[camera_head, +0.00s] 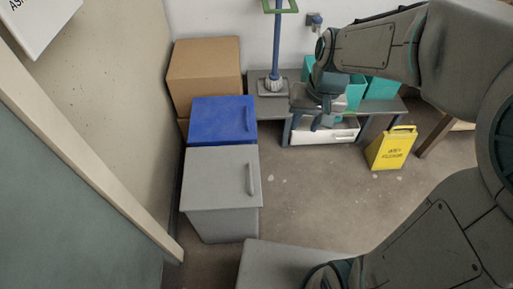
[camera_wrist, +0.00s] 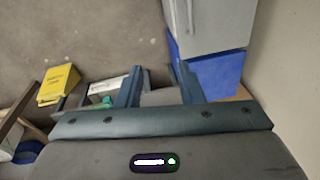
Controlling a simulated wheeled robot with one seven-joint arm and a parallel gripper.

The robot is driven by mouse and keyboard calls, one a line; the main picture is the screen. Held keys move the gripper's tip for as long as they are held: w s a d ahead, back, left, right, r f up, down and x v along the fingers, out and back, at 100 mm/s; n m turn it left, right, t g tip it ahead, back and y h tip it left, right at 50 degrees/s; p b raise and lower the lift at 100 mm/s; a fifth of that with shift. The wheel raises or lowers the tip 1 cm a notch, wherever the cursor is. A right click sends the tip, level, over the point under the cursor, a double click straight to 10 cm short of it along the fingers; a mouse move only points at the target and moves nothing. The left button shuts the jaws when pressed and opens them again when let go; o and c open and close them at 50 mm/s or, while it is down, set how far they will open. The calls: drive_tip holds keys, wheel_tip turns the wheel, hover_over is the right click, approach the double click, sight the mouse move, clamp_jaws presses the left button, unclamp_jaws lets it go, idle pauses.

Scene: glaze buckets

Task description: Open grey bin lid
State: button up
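The grey bin (camera_head: 222,224) stands at left centre in the head view, with its lid (camera_head: 215,178) shut. A bar handle (camera_head: 251,178) runs along the lid's right side. Part of the grey bin (camera_wrist: 215,22) also shows at the top of the wrist view, with its handle (camera_wrist: 190,14) near the left edge. My gripper (camera_head: 323,122) hangs up and to the right of the bin in the head view, apart from it. In the wrist view its two fingers (camera_wrist: 158,86) are spread, with nothing between them.
A blue bin (camera_head: 223,119) stands directly behind the grey one, with a cardboard box (camera_head: 204,73) beyond it. A low bench (camera_head: 270,108) with teal containers (camera_head: 382,88) is along the back wall. A yellow floor sign (camera_head: 391,149) stands at right. The floor (camera_head: 310,190) between is clear.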

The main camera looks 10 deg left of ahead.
drive_tip(key=n+g+b, duration=0.1)
drive_tip(key=b, duration=0.8)
approach(251, 173)
drive_tip(key=shift+y, duration=0.3)
drive_tip(key=f+b, duration=0.1)
drive_tip(key=f, duration=0.1)
drive_tip(key=f+b, duration=0.2)
drive_tip(key=f, duration=0.1)
drive_tip(key=a+f+b, duration=0.1)
drive_tip(key=f+b, duration=0.1)
drive_tip(key=f, duration=0.1)
drive_tip(key=shift+a, duration=0.1)
drive_tip(key=shift+r, duration=0.1)
clamp_jaws()
